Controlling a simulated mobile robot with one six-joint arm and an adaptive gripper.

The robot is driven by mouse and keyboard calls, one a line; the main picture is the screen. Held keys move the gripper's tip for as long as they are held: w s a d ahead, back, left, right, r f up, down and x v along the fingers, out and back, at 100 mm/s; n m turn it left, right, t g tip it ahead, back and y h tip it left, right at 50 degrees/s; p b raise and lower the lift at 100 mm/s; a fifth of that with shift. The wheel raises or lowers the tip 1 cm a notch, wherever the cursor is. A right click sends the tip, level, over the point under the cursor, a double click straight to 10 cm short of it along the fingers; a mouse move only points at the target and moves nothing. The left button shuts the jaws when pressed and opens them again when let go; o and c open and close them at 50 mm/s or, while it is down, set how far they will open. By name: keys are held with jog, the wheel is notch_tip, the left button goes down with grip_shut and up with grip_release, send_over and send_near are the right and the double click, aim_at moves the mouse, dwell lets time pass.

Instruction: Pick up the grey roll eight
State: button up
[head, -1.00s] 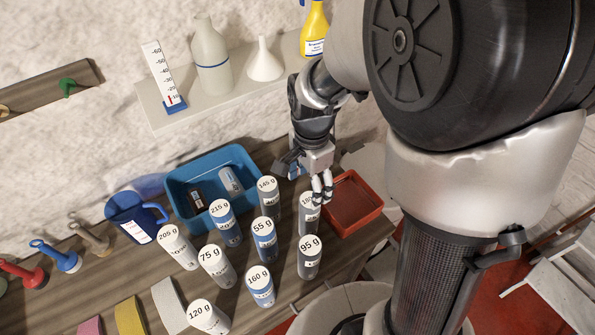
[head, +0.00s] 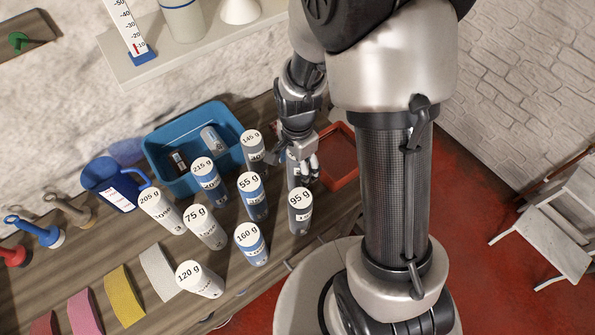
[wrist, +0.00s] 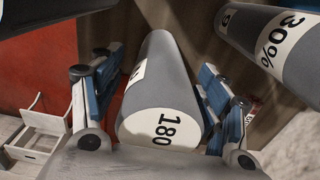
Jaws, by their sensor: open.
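A grey roll with a white top marked 180 (wrist: 165,85) stands between the two fingers of my gripper in the wrist view. The fingers are open, one on each side of it, and I cannot tell whether either touches it. In the head view my gripper (head: 304,170) is at the right end of the group of rolls, pointing down, and hides most of this roll. A grey roll marked 95 g (head: 299,216) stands just in front of it. A grey roll marked 145 g (head: 253,153) stands to its left.
Several other rolls stand close to the left, among them 55 g (head: 254,205) and 160 g (head: 251,252). A blue bin (head: 160,171) is behind them. A red tray (head: 345,178) lies right of my gripper. Another grey roll (wrist: 285,50) is near the right finger.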

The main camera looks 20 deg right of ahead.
jog(key=shift+c, duration=0.5)
jog(key=c, duration=1.2)
jog(key=shift+o, duration=0.2)
jog(key=shift+r, duration=0.15)
